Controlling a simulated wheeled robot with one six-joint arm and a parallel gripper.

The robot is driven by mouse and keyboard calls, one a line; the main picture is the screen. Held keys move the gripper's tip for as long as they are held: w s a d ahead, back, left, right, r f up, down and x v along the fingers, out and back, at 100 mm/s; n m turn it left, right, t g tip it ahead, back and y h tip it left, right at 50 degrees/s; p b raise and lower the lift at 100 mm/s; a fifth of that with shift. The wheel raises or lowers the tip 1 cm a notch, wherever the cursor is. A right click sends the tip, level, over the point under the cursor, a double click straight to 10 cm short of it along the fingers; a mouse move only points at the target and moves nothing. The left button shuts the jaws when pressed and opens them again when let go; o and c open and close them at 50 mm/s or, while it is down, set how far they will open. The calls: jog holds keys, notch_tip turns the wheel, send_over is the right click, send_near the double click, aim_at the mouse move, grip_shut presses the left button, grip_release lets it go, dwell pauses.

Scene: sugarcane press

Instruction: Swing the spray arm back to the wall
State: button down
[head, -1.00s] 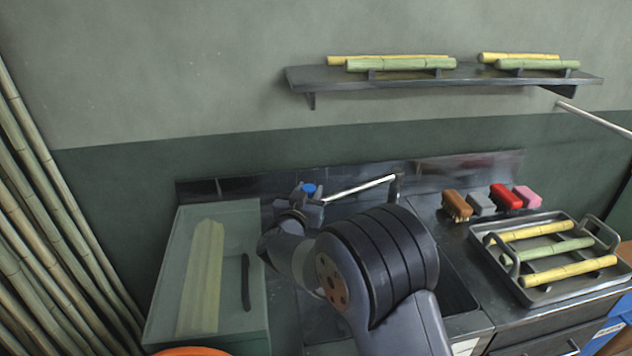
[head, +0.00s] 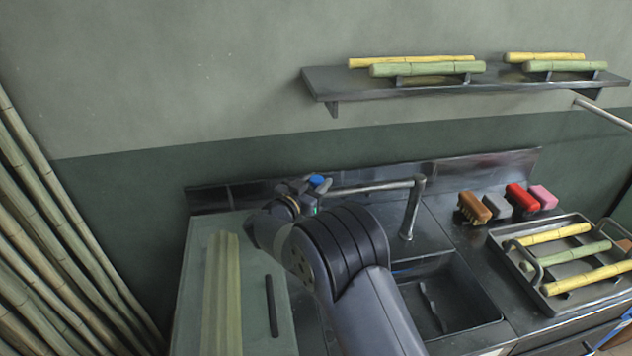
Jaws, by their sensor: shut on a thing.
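The spray arm (head: 372,187) is a thin metal tube running left from the top of an upright post (head: 411,210) behind the sink. It lies nearly parallel to the dark back panel (head: 455,172), in front of it. A blue knob or cap (head: 317,181) shows at its left end. My gripper (head: 312,191) is at that left end, shut on the spray arm near the blue part. My own wrist hides most of the fingers and the exact contact. I cannot tell how wide the gap to the wall is.
The sink (head: 445,297) is right of my arm. Several brushes (head: 473,207) and a tray (head: 535,262) of cane pieces stand on the right. A shelf (head: 460,86) holds cane above. A pale green board or bin (head: 255,300) is at left, beside leaning canes (head: 50,240).

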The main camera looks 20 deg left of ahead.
jog(key=shift+w+a+r, duration=0.1)
jog(key=shift+r, duration=0.2)
jog(key=c, duration=1)
grip_release()
jog(key=shift+w+f, duration=0.2)
jog(key=shift+s, duration=0.1)
jog(key=shift+s+a+f, duration=0.1)
jog(key=shift+s+a, duration=0.1)
jog(key=shift+s, duration=0.1)
jog(key=b+v, duration=0.2)
jog(key=v, duration=0.8)
jog(key=shift+d, duration=0.1)
